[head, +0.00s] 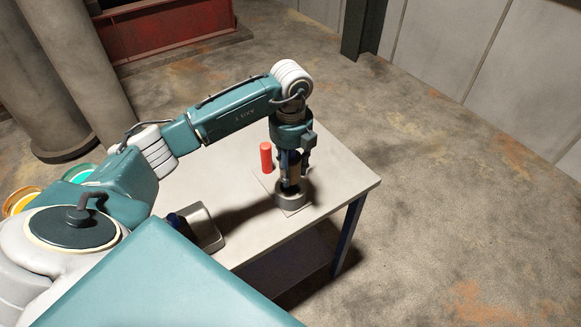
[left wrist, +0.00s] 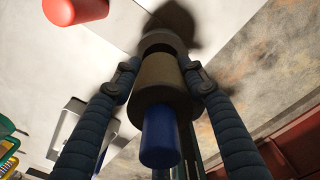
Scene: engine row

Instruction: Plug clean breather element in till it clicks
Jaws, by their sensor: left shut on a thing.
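The breather element, a tan-brown cylinder with a blue end, shows in the left wrist view (left wrist: 163,80) and partly in the head view (head: 295,173). My left gripper (head: 292,178) points down over the table and is shut on it; its two fingers flank the brown body in the left wrist view (left wrist: 160,78). Directly below is a grey round socket (head: 293,196) on a thin plate, also seen in the left wrist view (left wrist: 164,40). The element's far end is at the socket's dark mouth; how deep it sits I cannot tell. My right gripper is out of view.
A red cylinder (head: 266,157) stands close left of the socket. A pale tray (head: 211,236) with a dark thing in it lies at the table's near left. The table (head: 345,178) is bare right of the socket.

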